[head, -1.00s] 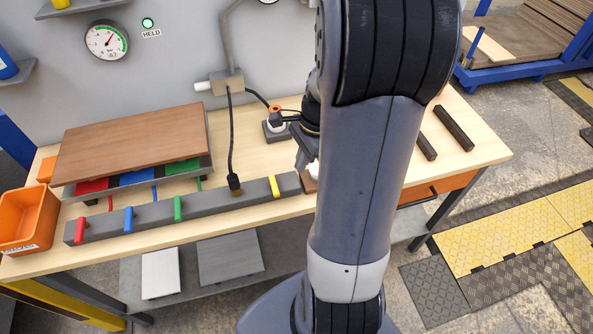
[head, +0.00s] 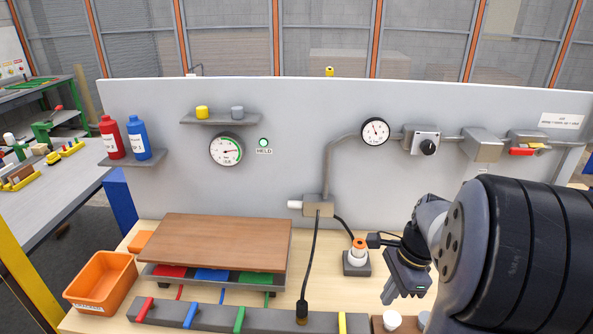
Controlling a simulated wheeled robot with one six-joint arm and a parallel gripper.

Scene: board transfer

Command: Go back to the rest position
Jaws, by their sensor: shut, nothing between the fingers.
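My gripper (head: 403,292) hangs at the lower right of the head view, fingers pointing down, shut and empty. It is above the right part of the bench, right of a white knob with an orange top (head: 358,250) on a dark base. My arm fills the lower right corner and hides the bench behind it. A brown board (head: 215,242) lies flat on a grey fixture at the left, over red, blue and green pads. My gripper is well apart from the board.
A grey bar (head: 270,319) with coloured levers runs along the bench front. An orange bin (head: 100,282) stands at the left. The back panel (head: 290,175) carries a gauge (head: 225,150) and a green lit lamp labelled HELD (head: 263,143). White cups (head: 392,319) sit below my gripper.

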